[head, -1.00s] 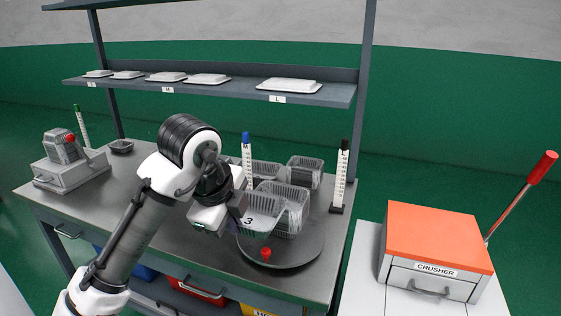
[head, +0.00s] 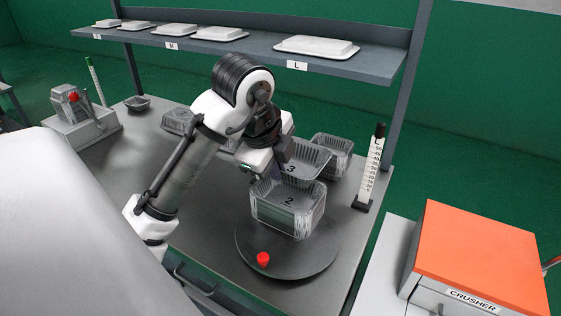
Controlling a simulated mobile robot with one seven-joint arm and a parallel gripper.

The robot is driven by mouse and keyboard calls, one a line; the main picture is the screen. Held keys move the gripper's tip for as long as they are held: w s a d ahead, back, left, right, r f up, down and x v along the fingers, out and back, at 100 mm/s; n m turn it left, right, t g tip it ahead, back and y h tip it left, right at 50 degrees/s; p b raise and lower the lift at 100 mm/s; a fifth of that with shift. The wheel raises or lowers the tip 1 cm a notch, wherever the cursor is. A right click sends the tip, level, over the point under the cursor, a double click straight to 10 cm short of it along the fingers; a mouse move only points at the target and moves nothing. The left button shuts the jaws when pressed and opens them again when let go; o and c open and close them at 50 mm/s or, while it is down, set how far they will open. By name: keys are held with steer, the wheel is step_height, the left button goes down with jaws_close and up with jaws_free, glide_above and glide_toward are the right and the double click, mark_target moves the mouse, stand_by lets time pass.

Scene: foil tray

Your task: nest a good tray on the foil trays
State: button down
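A foil tray marked 3 (head: 318,155) hangs roughly level at my gripper (head: 278,170), which appears shut on its left rim. The arm's wrist hides part of the grip. A foil tray stack (head: 262,212), whose top tray shows a 2 inside, stands on the round dark turntable (head: 318,262). The tray marked 3 is behind the stack's rear rim in the picture and overlaps it slightly. I cannot tell whether they touch.
More foil trays stand behind at right (head: 335,150) and left of my arm (head: 178,121). A black-topped scale (head: 370,170) stands at the bench's right edge. A red knob (head: 263,259) sits on the turntable's front. The orange crusher (head: 475,255) is at right. A shelf (head: 250,52) spans the back.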

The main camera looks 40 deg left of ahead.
mark_target(276, 204)
steer(key=shift+s+f+b, duration=0.15)
steer(key=shift+f+b, duration=0.3)
steer(key=shift+f, duration=0.2)
steer(key=shift+f+b, duration=1.6)
steer(key=shift+f, duration=0.55)
steer(key=shift+f, duration=0.25)
steer(key=shift+r, duration=0.3)
steer(key=c, duration=1.6)
jaws_free()
steer(key=shift+o, duration=0.2)
steer(key=v, duration=1.3)
steer(key=shift+r, duration=0.4)
